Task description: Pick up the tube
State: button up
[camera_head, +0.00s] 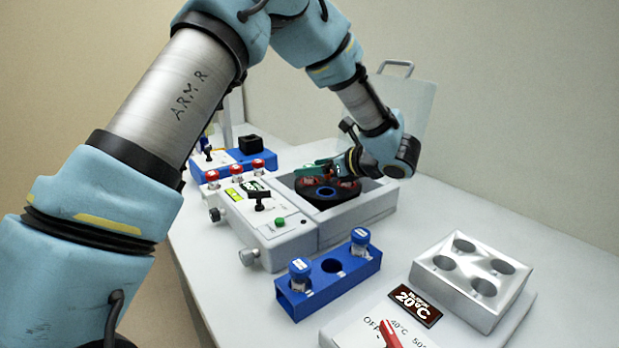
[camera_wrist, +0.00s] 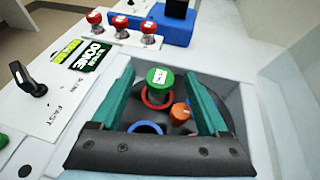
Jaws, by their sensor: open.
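A tube with a green cap (camera_wrist: 158,77) stands in a red-ringed slot of the dark rotor (camera_head: 312,192) inside the open centrifuge (camera_head: 369,208). My gripper (camera_wrist: 160,84) is open, with one teal finger on each side of the green cap in the wrist view. Whether the fingers touch the cap cannot be told. In the head view my gripper (camera_head: 318,171) is low over the rotor and hides the tube. An orange knob (camera_wrist: 180,112) sits on the rotor near the right finger.
A clear lid (camera_head: 410,105) stands raised behind the centrifuge. A blue rack (camera_head: 330,285) holds two blue-capped tubes, with an empty middle hole. A heater with a metal block (camera_head: 455,285) stands at right. Red-capped items (camera_wrist: 120,24) and a blue unit (camera_head: 228,162) are beyond the control panel.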

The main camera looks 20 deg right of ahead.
grip_shut()
dwell(0.5)
jog(key=shift+r, duration=0.1)
